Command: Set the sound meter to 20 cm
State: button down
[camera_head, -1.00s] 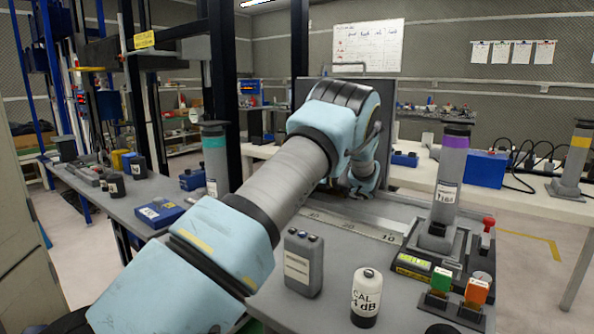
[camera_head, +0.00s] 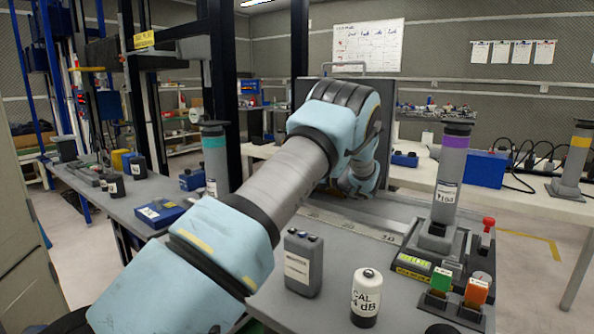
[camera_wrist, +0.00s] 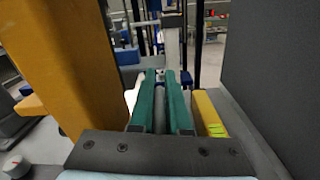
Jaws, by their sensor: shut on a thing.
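In the wrist view, my gripper (camera_wrist: 161,75) has two green fingers close together around a narrow grey rod-like piece (camera_wrist: 160,110). I cannot tell for certain whether this piece belongs to the sound meter. A light grey upright post (camera_wrist: 173,45) stands just beyond the fingertips. In the head view, my arm reaches to the back of the bench and hides the fingers and whatever they hold. A flat scale strip (camera_head: 345,223) with distance marks runs along the bench from beside my arm to the right. Its numbers are hard to read now.
A grey panel (camera_wrist: 275,70) stands close on the right in the wrist view, an orange-yellow block (camera_wrist: 65,65) close on the left. On the bench are a purple-banded cylinder (camera_head: 450,170) on a base, a CAL cylinder (camera_head: 366,298), a grey box (camera_head: 303,263), and green (camera_head: 441,280) and orange (camera_head: 476,292) switches.

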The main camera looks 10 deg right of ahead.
jog(key=shift+a, duration=0.1)
jog(key=p+v, duration=0.1)
jog(key=v, duration=0.9)
jog(key=shift+a+p, duration=0.1)
jog(key=shift+p, duration=0.2)
jog(key=c, duration=0.9)
grip_release()
notch_tip(320, 180, up, 10)
jog(key=shift+r, duration=0.1)
